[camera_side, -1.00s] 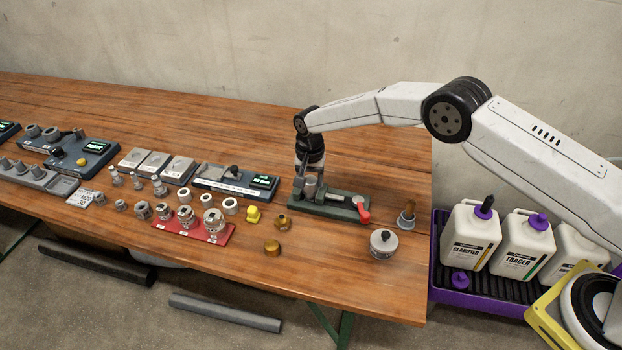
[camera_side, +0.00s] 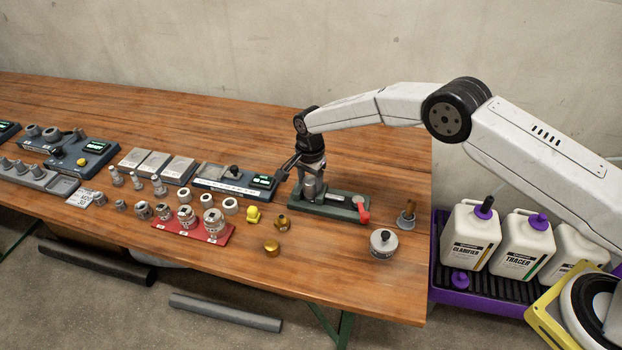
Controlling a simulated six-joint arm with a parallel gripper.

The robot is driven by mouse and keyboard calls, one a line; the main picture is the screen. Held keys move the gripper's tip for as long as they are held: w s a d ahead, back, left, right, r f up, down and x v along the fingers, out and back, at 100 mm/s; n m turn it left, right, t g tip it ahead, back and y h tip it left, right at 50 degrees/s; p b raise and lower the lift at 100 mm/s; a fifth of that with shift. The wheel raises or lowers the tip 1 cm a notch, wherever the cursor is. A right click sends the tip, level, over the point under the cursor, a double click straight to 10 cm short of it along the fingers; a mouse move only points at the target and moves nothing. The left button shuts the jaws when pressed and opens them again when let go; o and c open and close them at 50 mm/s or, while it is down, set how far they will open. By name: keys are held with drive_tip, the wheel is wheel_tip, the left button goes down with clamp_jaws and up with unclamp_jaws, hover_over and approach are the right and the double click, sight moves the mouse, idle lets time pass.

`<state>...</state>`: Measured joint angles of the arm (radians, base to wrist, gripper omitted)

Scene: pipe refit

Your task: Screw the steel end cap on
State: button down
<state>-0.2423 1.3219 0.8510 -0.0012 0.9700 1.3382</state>
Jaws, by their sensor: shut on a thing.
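My gripper (camera_side: 312,174) points straight down over the green vise (camera_side: 338,206) with the red handle (camera_side: 363,213). It is shut on a small steel piece, likely the steel end cap (camera_side: 311,187), at the vise's left end. The fingers and the vise jaws hide most of the cap, so I cannot tell how it sits on the pipe piece below it.
Brass fittings (camera_side: 272,248) and a yellow fitting (camera_side: 253,215) lie left of the vise. A red tray (camera_side: 197,230) holds steel fittings. A round grey container (camera_side: 383,243) stands front right. White jugs (camera_side: 524,246) stand in a purple crate (camera_side: 435,262).

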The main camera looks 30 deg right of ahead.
drive_tip(key=shift+m, duration=0.5)
drive_tip(key=m, duration=0.3)
drive_tip(key=shift+f+m, duration=0.1)
drive_tip(key=shift+m, duration=1.1)
drive_tip(key=m, duration=0.2)
drive_tip(key=shift+m, duration=2)
drive_tip(key=shift+m, duration=0.8)
drive_tip(key=shift+s+f+m, duration=0.1)
drive_tip(key=shift+m, duration=2.1)
